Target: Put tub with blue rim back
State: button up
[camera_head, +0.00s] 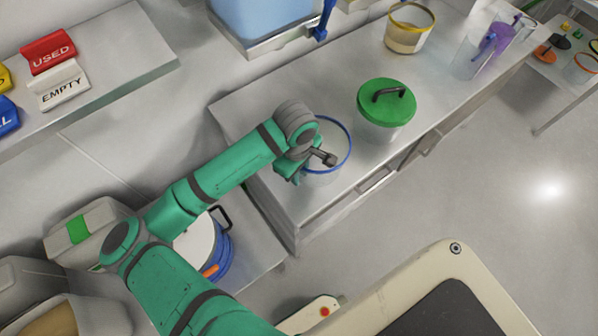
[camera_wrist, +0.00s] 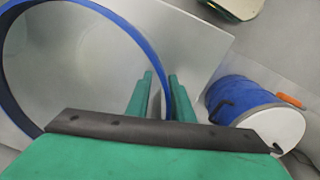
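The tub with the blue rim (camera_head: 348,158) stands on the steel counter in the head view, clear-walled, its left part hidden by my arm. Its blue rim (camera_wrist: 118,22) fills the left of the wrist view as a large ring, and no contents show inside. My gripper (camera_wrist: 161,75) is at the tub's edge, with one finger inside the rim and one outside. The rim runs between the two fingers, and a narrow gap shows on the inner finger's side. In the head view my gripper is mostly hidden behind my wrist.
A green-lidded tub (camera_head: 387,108), a yellow-rimmed tub (camera_head: 407,32) and a clear container with a purple scoop (camera_head: 494,40) stand farther along the counter. A blue drum with a white lid (camera_wrist: 240,98) stands beside the counter. USED and EMPTY signs (camera_head: 48,52) sit on the left shelf.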

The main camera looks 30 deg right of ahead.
jog(key=shift+r, duration=0.15)
notch_tip(320, 180, up, 12)
jog(key=shift+a, duration=0.25)
dwell(0.7)
